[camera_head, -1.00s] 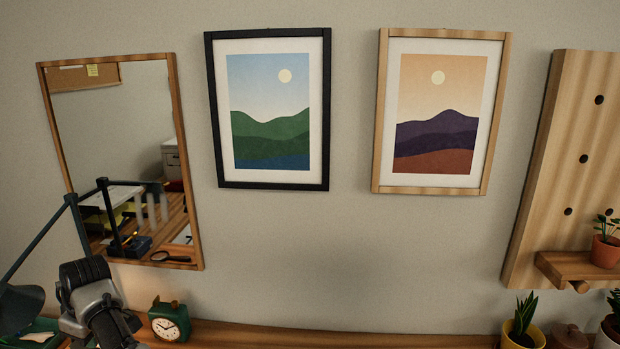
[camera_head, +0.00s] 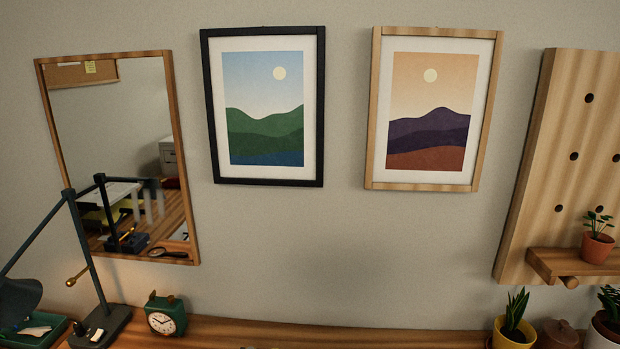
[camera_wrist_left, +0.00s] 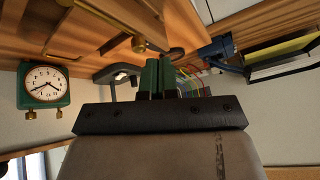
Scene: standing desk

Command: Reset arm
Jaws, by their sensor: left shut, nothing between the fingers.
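My left gripper (camera_wrist_left: 158,78) shows in the left wrist view, with its two green fingers together and nothing between them. It is not in the head view. My right gripper is in neither view. The left wrist view appears upside down or strongly tilted, with the wooden desk (camera_wrist_left: 40,20) across its upper part. A green clock (camera_wrist_left: 44,86) is at the left of that view, apart from the fingers. The same clock stands on the desk in the head view (camera_head: 166,315).
A dark desk lamp (camera_head: 90,265) stands left of the clock. A mirror (camera_head: 183,190) and two framed pictures (camera_head: 210,120) (camera_head: 376,110) hang on the wall. A pegboard (camera_head: 530,170) and potted plants (camera_head: 513,330) are at the right. The desk strip between clock and plants is clear.

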